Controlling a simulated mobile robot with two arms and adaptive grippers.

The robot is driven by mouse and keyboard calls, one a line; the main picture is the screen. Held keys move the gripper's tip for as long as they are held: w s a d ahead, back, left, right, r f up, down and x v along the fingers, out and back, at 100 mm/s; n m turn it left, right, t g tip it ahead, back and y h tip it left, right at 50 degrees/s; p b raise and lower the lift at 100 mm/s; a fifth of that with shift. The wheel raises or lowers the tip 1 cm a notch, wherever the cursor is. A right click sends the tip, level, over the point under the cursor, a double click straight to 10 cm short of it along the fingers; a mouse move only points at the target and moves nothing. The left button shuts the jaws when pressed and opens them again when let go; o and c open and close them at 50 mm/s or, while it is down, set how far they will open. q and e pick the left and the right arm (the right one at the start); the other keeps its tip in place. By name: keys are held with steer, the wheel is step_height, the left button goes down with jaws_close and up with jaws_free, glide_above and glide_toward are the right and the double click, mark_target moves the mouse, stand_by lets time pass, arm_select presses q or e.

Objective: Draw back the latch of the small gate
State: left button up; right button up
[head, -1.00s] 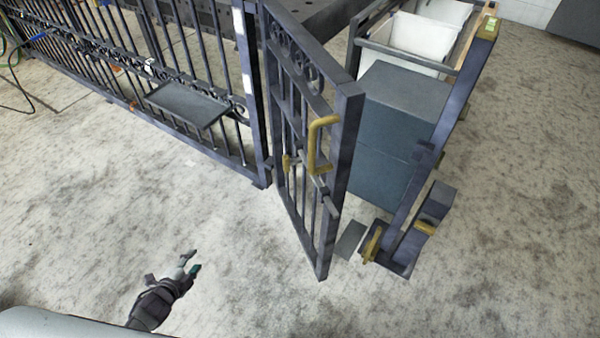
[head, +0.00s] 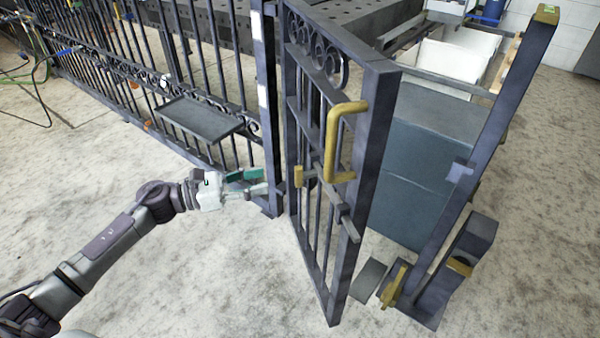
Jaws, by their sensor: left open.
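The small gate (head: 378,165) is a dark metal frame with bars and scrolls. It stands swung away from the post on the right. A brass pull handle (head: 333,140) is on it. The latch is a grey bar (head: 343,215) across the gate with a small brass knob (head: 299,175) at its left end. The bar's right end reaches the gate's free edge. My left gripper (head: 262,182) is open and empty, left of the knob and apart from it, with its fingers pointing right. My right gripper is not in view.
A fence (head: 200,65) with a small shelf (head: 200,120) runs to the left. The latch post (head: 480,150) with brass parts at its foot stands to the right. Blue-grey boxes (head: 425,180) stand behind the gate. The floor in front is clear.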

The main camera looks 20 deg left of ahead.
mark_target(295, 172)
arm_select(q)
steer(key=x, duration=1)
steer(key=shift+w, duration=0.1)
jaws_close()
